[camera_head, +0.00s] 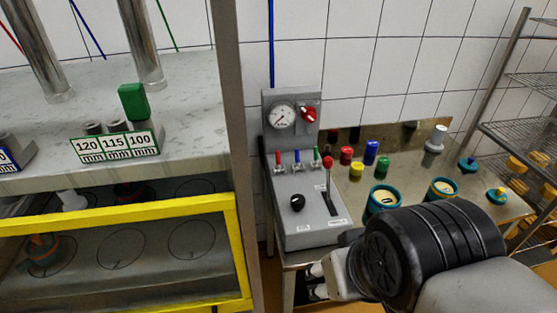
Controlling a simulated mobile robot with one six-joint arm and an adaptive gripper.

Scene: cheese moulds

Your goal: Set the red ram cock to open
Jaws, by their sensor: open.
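A grey control box (297,232) stands at the middle. On it, three small cocks have red, blue and green handles in a row. The red-handled cock (278,159) is the leftmost, its handle roughly upright. A larger red-knobbed lever (328,163) stands in a slot to the right, and a round red knob (308,115) sits beside the gauge. My gripper (313,281) seems to be the black and pale parts at lower middle, below the box and apart from the cocks. It looks open and empty, though partly hidden by my wrist.
A pressure gauge (282,116) and a black knob (297,203) are on the box. Right of it, a metal table (420,188) holds teal moulds and coloured pieces. A yellow-framed press (120,214) and a post (240,150) stand left. My arm covers the lower right.

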